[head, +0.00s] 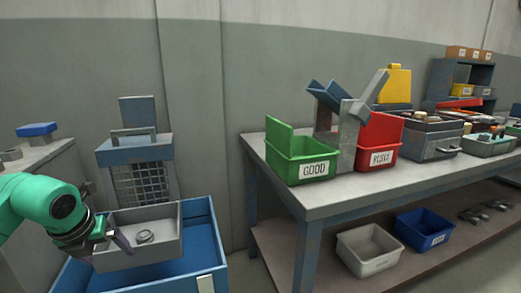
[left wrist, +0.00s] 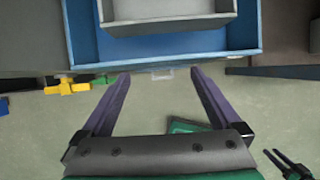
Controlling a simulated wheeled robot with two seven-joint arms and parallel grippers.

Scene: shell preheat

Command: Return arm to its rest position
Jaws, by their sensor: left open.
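My left gripper (head: 118,238) is at the end of the green arm at the lower left of the head view. It is beside the front left of a grey tray (head: 118,261) that sits in a blue bin (head: 205,262). A small round grey metal part (head: 145,237) lies in the tray. In the left wrist view the two purple fingers (left wrist: 160,73) are spread with nothing between them. The blue bin (left wrist: 180,61) and the grey tray (left wrist: 170,26) show beyond the fingertips.
A workbench (head: 345,199) at the right holds a green GOOD bin (head: 300,165), a red REJECT bin (head: 380,150) and other equipment. A grey bin (head: 368,250) and a blue bin (head: 424,229) are on its lower shelf. Floor shows below my left gripper.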

